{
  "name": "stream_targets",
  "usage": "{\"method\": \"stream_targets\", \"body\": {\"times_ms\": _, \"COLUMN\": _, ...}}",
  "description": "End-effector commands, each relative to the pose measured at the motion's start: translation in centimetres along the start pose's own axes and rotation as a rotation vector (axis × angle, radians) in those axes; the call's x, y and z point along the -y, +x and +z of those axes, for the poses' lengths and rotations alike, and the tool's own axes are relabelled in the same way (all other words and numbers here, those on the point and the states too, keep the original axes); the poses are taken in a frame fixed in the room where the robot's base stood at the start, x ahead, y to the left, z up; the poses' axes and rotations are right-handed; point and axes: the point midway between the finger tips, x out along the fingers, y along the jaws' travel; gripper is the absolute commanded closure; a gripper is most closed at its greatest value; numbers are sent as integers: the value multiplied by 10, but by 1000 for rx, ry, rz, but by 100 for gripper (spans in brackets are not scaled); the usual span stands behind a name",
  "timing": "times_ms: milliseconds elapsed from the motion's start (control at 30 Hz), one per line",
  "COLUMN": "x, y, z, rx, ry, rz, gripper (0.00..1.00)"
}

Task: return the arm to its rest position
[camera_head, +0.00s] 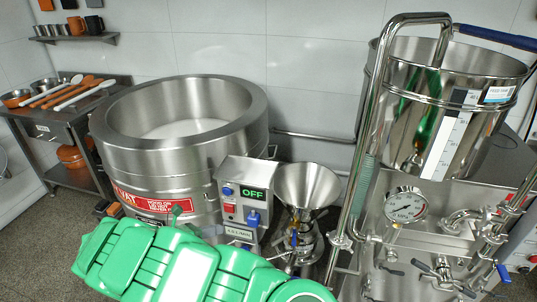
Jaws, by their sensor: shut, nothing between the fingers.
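My green arm (185,265) crosses the bottom of the head view, from lower left to bottom centre. It is in front of the lower part of a large steel vat and below a control box. I cannot make out my gripper or its fingertips in this view. A control box (228,207) with a green "OFF" display stands right above the arm. Beside it is a colloid mill with a steel funnel hopper (305,190). Whether my arm touches anything cannot be told.
The round steel vat (118,146) holds white liquid. At right stand a polished steel tank (408,112), pipes with a pressure gauge (406,205), and blue-handled valves. A steel side table (45,128) with utensils is at left, and a wall shelf (75,38) above it. Floor shows at lower left.

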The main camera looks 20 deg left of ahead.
Motion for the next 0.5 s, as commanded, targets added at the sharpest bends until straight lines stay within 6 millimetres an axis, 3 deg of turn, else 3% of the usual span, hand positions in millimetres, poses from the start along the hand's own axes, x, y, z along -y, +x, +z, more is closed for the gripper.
{"method": "stream_targets", "body": {"times_ms": 133, "x": 6, "y": 8, "z": 7, "rx": -10, "ry": 22, "rz": -15, "gripper": 100}}
{"method": "stream_targets", "body": {"times_ms": 267, "x": 25, "y": 31, "z": 27, "rx": -43, "ry": 94, "rz": -60, "gripper": 100}}
{"method": "stream_targets", "body": {"times_ms": 500, "x": 87, "y": 87, "z": 73, "rx": -134, "ry": 295, "rz": -183, "gripper": 100}}
